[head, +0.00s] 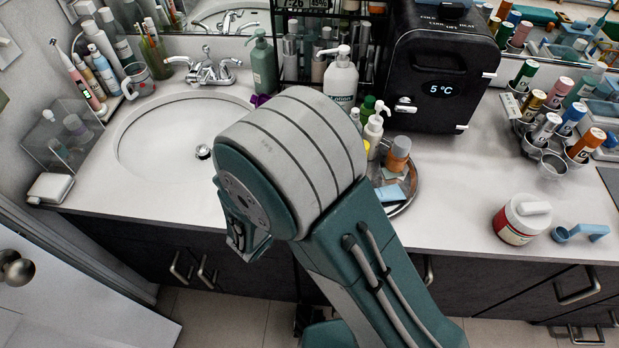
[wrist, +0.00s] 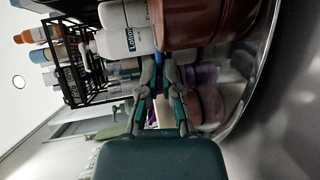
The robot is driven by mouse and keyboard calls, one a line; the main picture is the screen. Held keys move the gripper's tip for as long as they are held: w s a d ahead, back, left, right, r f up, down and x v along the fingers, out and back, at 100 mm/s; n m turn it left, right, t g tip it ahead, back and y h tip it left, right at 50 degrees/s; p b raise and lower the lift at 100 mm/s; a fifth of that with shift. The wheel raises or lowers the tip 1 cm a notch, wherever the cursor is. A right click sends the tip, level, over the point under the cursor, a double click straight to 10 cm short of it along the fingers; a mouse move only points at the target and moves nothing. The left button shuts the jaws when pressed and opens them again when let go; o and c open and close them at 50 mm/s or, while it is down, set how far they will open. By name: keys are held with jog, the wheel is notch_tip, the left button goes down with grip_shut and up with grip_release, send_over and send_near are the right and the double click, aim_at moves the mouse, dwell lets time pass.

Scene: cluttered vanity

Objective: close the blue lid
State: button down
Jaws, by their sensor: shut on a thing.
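My gripper (wrist: 160,86) shows in the wrist view, its two fingers closing in on a narrow blue piece (wrist: 160,72) between the tips. The piece looks like an upright edge of the blue lid, but most of it is hidden and I cannot be sure. In the head view my arm hides the gripper's tips and whatever they hold. A flat light blue piece (head: 390,193) lies on the round metal tray (head: 408,200), partly behind my arm; I cannot tell if it belongs to the same thing.
A white lotion bottle (head: 340,80) and an amber bottle (head: 398,153) stand close by. A brown jar (wrist: 205,22) is near the fingers in the wrist view. A black mini fridge (head: 440,65) stands behind. The counter around the red-and-white jar (head: 520,220) has free room.

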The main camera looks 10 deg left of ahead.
jog(key=shift+f+t, duration=0.25)
jog(key=shift+t, duration=0.15)
jog(key=shift+r, duration=0.15)
dwell(0.4)
jog(key=shift+g, duration=0.3)
jog(key=c, duration=0.8)
grip_release()
jog(key=v, duration=1.2)
jog(key=shift+a+f, duration=0.1)
jog(key=shift+f, duration=0.1)
